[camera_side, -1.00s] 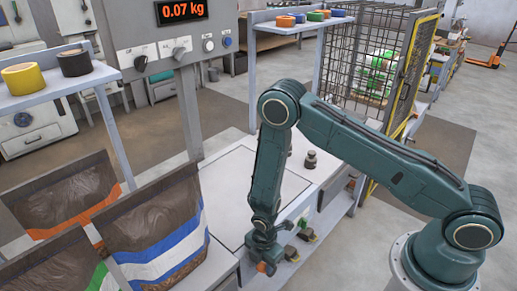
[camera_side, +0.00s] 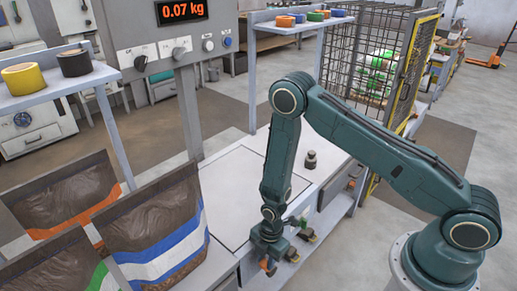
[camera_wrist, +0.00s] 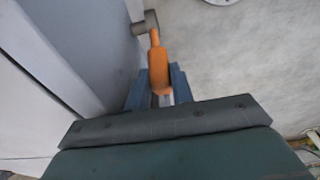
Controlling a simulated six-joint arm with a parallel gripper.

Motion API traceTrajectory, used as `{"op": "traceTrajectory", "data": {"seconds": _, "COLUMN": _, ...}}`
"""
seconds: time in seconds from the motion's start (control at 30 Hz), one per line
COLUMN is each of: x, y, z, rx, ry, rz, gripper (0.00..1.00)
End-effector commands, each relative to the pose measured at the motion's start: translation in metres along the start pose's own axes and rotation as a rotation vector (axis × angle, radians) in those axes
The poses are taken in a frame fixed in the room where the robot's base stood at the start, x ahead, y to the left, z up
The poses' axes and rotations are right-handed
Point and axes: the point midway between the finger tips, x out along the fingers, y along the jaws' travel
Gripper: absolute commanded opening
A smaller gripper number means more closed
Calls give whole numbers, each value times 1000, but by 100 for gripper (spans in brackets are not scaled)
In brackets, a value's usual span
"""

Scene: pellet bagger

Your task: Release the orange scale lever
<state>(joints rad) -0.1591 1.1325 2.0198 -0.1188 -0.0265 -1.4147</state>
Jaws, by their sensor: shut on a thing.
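The orange scale lever (camera_wrist: 158,66) shows in the wrist view, with its handle between the two blue-grey fingers of my gripper (camera_wrist: 159,92). My gripper is shut on it. The lever's far end joins a grey pivot (camera_wrist: 147,24) beside a pale panel. In the side view, my gripper (camera_side: 267,260) is low at the front edge of the bench, and a small part of the orange lever shows at its tips. The scale plate (camera_side: 232,190) on the bench is bare. The display (camera_side: 181,11) reads 0.07 kg.
A small metal weight (camera_side: 311,160) stands on the bench to the right. Other levers or clamps (camera_side: 305,232) sit along the bench front, close to my gripper. A wire cage (camera_side: 370,70) stands behind.

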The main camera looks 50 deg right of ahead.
Motion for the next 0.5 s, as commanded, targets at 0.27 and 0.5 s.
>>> {"op": "traceTrajectory", "data": {"seconds": 0.27, "x": -3, "y": -1, "z": 14, "rx": 6, "ry": 111, "rz": -2, "gripper": 0}}
{"op": "traceTrajectory", "data": {"seconds": 0.5, "x": -4, "y": -1, "z": 16, "rx": 2, "ry": 146, "rz": 2, "gripper": 0}}
